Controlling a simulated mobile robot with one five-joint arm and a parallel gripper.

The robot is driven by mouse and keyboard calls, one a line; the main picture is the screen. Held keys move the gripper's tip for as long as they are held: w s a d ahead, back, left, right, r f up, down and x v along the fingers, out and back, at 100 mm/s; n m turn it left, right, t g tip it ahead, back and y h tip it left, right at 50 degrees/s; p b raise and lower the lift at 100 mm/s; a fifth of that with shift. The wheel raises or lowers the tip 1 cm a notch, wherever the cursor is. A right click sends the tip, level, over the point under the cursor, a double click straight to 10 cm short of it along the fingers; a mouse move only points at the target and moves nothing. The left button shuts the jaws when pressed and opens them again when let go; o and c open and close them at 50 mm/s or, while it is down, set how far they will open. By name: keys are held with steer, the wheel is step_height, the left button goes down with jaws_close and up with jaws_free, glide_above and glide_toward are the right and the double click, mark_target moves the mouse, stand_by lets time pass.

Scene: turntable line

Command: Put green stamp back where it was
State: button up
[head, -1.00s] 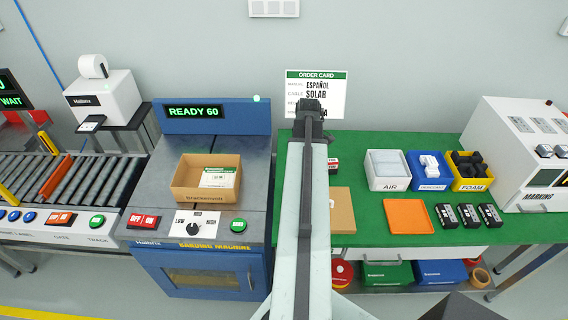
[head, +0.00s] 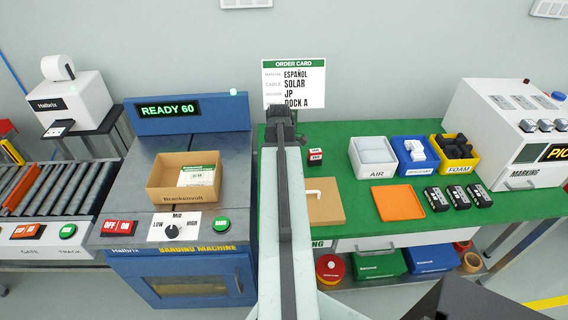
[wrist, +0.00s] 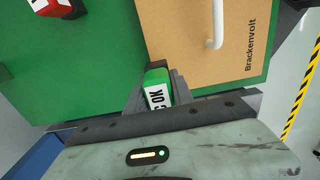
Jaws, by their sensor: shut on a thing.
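In the wrist view my gripper (wrist: 155,92) is shut on the green stamp (wrist: 156,78), a small green block with a white face reading "OK". It is held over the green table (wrist: 100,70), beside a tan cardboard panel marked Brackenvolt (wrist: 200,70). I cannot tell how high it is above the table. In the head view my arm hides the stamp and the finger tips.
An open carton (head: 165,195) stands on the blue banding machine (head: 130,215) to the left. An orange tray (head: 398,203), several dark blocks (head: 460,198) and bins for air (head: 372,172) and foam (head: 455,168) fill the table's right. An order card (head: 293,85) stands behind.

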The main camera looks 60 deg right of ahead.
steer(key=w+d, duration=0.1)
steer(key=d, duration=0.2)
steer(key=w+d, duration=0.1)
steer(key=d, duration=0.2)
steer(key=w+d+f, duration=0.1)
steer(key=w+d, duration=0.1)
steer(key=d, duration=0.2)
steer(key=shift+w+b, duration=0.1)
steer(key=shift+b, duration=0.3)
steer(key=f+b, duration=0.4)
steer(key=shift+w+d, duration=0.1)
steer(key=shift+d, duration=0.15)
steer(key=o, duration=1)
steer(key=shift+o, duration=0.2)
steer(key=shift+r, duration=0.1)
step_height(320, 180, up, 12)
steer(key=p, duration=1.2)
steer(key=shift+r+p, duration=0.2)
steer(key=shift+p, duration=0.1)
steer(key=shift+f, duration=0.1)
